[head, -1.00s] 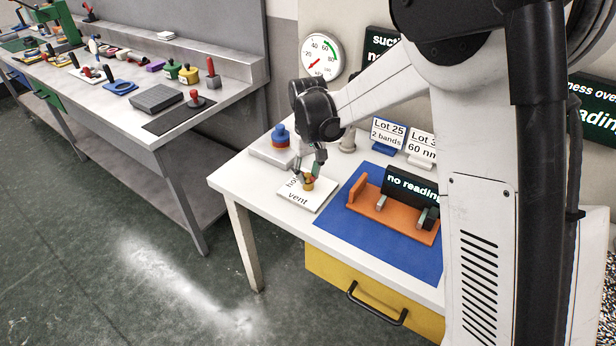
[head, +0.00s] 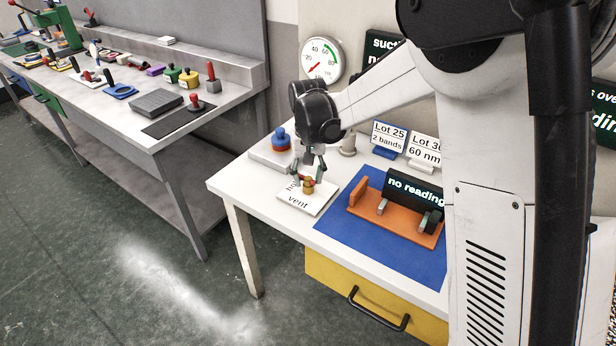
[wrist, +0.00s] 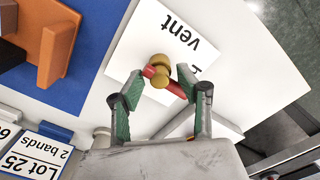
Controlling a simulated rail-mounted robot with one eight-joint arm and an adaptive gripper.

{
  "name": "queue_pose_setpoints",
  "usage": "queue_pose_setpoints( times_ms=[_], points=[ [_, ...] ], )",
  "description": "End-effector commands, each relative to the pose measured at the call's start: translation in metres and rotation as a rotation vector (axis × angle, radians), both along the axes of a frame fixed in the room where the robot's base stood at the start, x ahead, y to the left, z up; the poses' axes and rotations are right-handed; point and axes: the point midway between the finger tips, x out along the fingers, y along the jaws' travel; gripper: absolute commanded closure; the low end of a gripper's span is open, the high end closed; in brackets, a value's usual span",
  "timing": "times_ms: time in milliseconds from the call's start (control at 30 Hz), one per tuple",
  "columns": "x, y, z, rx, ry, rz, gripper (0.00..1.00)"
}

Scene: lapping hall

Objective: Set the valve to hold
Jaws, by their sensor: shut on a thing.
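The valve has a brass knob (wrist: 160,68) and a red lever (wrist: 174,88). In the wrist view the plate (wrist: 160,35) shows "vent" beyond the valve; the other word is mostly hidden. My gripper (wrist: 160,76) has its green-padded fingers on either side of the valve, shut on the red lever. In the head view my gripper (head: 308,172) comes down from above; the lever is hard to see there.
An orange stand (head: 400,222) with a "no reading" display sits on a blue mat (head: 345,225) right of the plate. A blue-topped part (head: 281,138) stands behind. Lot cards (head: 389,137) stand at the back. A gauge (head: 322,60) hangs on the wall. The table's left front is clear.

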Motion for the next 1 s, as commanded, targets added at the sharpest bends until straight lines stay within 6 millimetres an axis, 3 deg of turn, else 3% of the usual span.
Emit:
queue_pose_setpoints(
  times_ms=[100, 133, 233, 633, 1000],
  points=[
    [0.0, -0.001, 0.001, -0.001, 0.0, -0.003, 0.92],
    [0.0, -0.001, 0.001, -0.001, 0.0, -0.002, 0.61],
    [0.0, -0.001, 0.0, -0.001, 0.0, -0.002, 0.49],
    [0.0, 0.0, 0.009, 0.0, 0.0, 0.0, 0.49],
    [0.0, -0.001, 0.078, -0.001, 0.0, 0.0, 0.49]
  ],
)
